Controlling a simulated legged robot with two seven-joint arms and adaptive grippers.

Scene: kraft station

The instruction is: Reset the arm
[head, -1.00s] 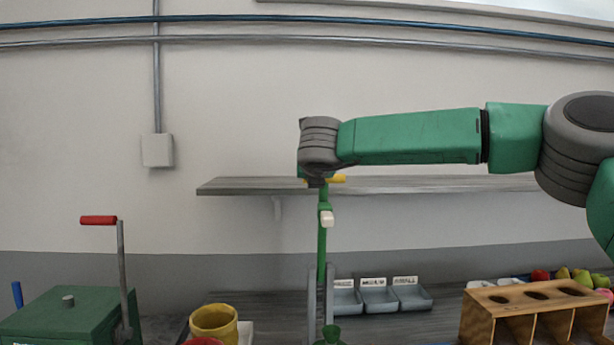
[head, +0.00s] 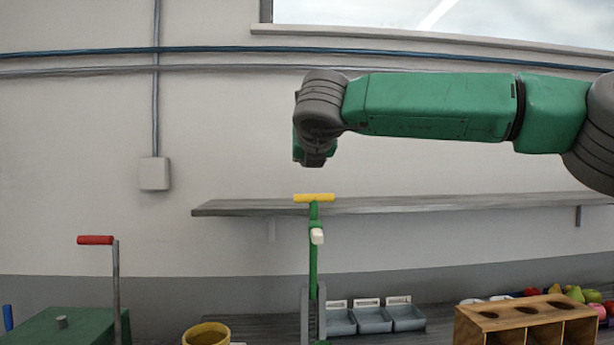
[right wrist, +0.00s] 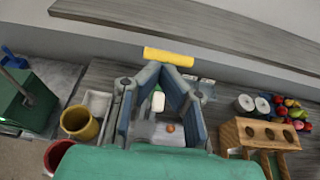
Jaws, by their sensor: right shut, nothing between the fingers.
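My right arm reaches in from the right in the head view, level and above the shelf. Its wrist end hangs in the air above the yellow handle (head: 314,198) of an upright green lever (head: 313,262), apart from it in that view. In the right wrist view my right gripper (right wrist: 160,72) is shut and holds nothing. The yellow handle (right wrist: 168,57) shows just beyond it there. The gripper's fingers are hard to make out in the head view. My left gripper is not in view.
A wooden shelf (head: 420,206) runs along the wall behind. On the bench are a green box with a red-handled crank (head: 95,240), a yellow cup (head: 207,334), grey trays (head: 373,320) and a wooden rack (head: 530,312). Fruit lies behind the rack.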

